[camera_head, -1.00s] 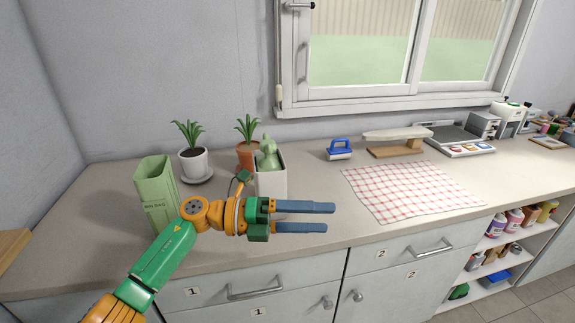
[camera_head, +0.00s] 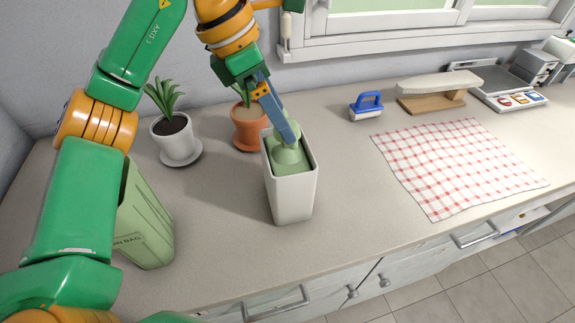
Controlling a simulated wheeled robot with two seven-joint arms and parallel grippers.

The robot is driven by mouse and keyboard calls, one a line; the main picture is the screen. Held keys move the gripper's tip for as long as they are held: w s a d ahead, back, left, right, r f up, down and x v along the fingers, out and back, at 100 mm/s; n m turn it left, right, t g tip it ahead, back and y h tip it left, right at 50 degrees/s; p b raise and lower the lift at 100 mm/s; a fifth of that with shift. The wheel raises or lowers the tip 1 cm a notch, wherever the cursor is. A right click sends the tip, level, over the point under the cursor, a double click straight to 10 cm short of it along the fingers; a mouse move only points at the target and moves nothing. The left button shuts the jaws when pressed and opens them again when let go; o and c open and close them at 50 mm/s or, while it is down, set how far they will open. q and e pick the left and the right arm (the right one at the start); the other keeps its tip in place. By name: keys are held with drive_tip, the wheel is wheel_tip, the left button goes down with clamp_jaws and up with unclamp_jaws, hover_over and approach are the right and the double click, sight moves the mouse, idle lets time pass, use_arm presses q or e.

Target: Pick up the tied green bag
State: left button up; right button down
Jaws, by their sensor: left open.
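The tied green bag (camera_head: 289,160) sits inside a white bin (camera_head: 292,198) on the counter, with its knotted top near the bin's rim. My left gripper (camera_head: 289,136) reaches down from above, its blue fingers pointing at the top of the bag. The fingers are open and overlap the knot in this view. Whether they touch the bag cannot be told, and part of the knot is hidden behind them. My right gripper is not in view.
A green bin-bag box (camera_head: 148,222) stands at left, partly behind my left arm. A white-potted plant (camera_head: 176,140) and a terracotta pot (camera_head: 247,127) stand behind. The front counter is clear.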

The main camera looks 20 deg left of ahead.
sight(285, 160)
use_arm(q)
drive_tip(key=shift+w+a+f, duration=0.25)
drive_tip(key=shift+f, duration=0.1)
drive_tip(key=p+x, duration=0.1)
drive_tip(key=x, duration=0.5)
drive_tip(key=shift+w+d+f+p, duration=0.2)
drive_tip(key=shift+w+f+p, duration=0.05)
drive_tip(key=shift+f+p, duration=0.05)
drive_tip(key=shift+f, duration=0.15)
drive_tip(key=c, duration=0.5)
clamp_jaws()
